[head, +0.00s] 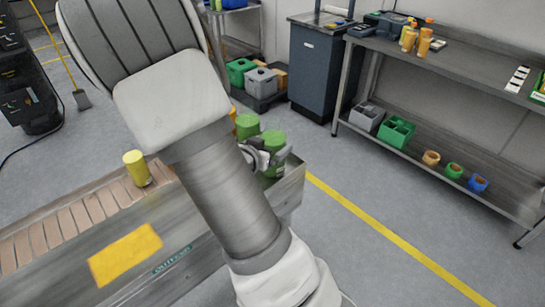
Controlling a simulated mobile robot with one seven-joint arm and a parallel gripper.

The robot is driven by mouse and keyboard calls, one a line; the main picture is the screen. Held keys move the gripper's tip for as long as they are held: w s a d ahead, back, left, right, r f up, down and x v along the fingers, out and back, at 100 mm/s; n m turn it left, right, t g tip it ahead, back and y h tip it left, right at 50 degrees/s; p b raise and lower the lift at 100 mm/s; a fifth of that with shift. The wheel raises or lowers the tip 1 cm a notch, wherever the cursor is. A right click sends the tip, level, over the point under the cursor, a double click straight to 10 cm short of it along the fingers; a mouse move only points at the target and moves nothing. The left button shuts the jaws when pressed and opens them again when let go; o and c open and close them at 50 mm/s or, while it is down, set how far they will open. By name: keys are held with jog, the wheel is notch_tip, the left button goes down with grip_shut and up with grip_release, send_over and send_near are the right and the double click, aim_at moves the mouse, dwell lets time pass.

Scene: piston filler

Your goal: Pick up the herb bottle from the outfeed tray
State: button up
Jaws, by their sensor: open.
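Two green bottles stand at the far end of the outfeed, partly hidden by my arm. One green bottle (247,125) is farther back. The other green bottle (273,142) is nearer and to the right. No label can be read, so I cannot tell which is the herb bottle. The outfeed tray (291,187) shows by its metal end, with the rest behind my arm. My gripper (267,160) is open at the nearer green bottle, its fingers partly hidden by my wrist. I cannot tell whether the bottle is between the fingers.
An orange bottle (233,114) shows behind my arm. A yellow bottle (137,167) stands on the roller conveyor (70,222) at left. A yellow plate (124,254) is on the conveyor's side. A shelf bench (455,72) stands at right. The floor between is clear.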

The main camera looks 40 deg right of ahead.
jog(key=shift+b+x, duration=0.65)
jog(key=shift+x, duration=2.1)
jog(key=shift+w+a, duration=0.1)
grip_shut()
